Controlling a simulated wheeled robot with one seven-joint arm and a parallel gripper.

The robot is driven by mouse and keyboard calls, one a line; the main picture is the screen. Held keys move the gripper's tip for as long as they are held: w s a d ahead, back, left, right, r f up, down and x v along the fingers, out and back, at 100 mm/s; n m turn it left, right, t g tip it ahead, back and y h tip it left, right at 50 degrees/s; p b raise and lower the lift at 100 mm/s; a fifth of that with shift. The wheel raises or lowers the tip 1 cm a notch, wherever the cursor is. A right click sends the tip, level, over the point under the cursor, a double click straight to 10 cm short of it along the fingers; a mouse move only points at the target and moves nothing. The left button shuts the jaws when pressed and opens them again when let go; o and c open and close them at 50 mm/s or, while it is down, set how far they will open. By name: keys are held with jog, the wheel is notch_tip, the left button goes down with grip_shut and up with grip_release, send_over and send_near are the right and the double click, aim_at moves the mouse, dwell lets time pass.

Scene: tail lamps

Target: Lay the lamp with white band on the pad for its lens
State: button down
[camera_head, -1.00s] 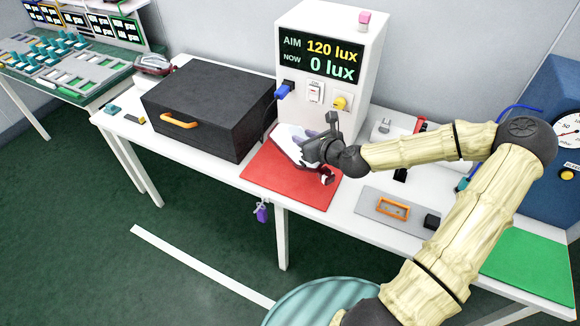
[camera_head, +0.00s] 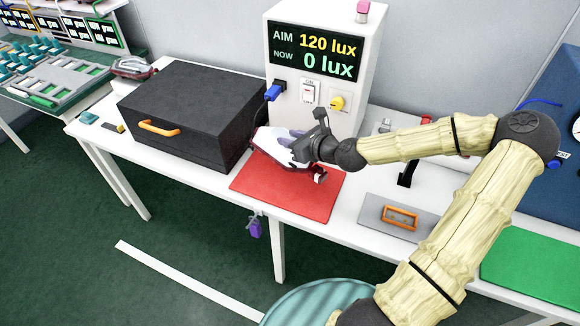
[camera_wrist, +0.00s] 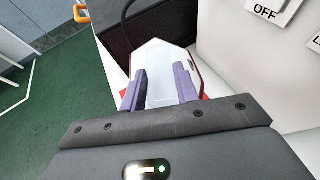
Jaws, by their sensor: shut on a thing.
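My gripper (camera_head: 303,148) is shut on a lamp (camera_head: 268,140) with a pale lens side and a dark red rim. In the wrist view the lamp (camera_wrist: 160,60) sits between the two purple fingers (camera_wrist: 160,88), its pale face towards the camera. I cannot make out a white band on it. The lamp is over the back part of the red pad (camera_head: 285,196), seemingly a little above it. My gripper hides part of the lamp. A green pad (camera_head: 530,265) lies at the right end of the table.
A black box (camera_head: 190,110) with an orange handle stands left of the red pad. The white lux meter cabinet (camera_head: 318,95), reading 0 lux, stands close behind. A grey plate with an orange handle (camera_head: 400,217) lies to the right.

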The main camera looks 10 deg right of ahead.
jog(key=shift+f, duration=2)
jog(key=shift+f+b, duration=0.3)
jog(key=shift+f, duration=1.55)
jog(key=shift+f, duration=0.15)
jog(key=c, duration=1.1)
grip_release()
jog(key=shift+o, duration=0.2)
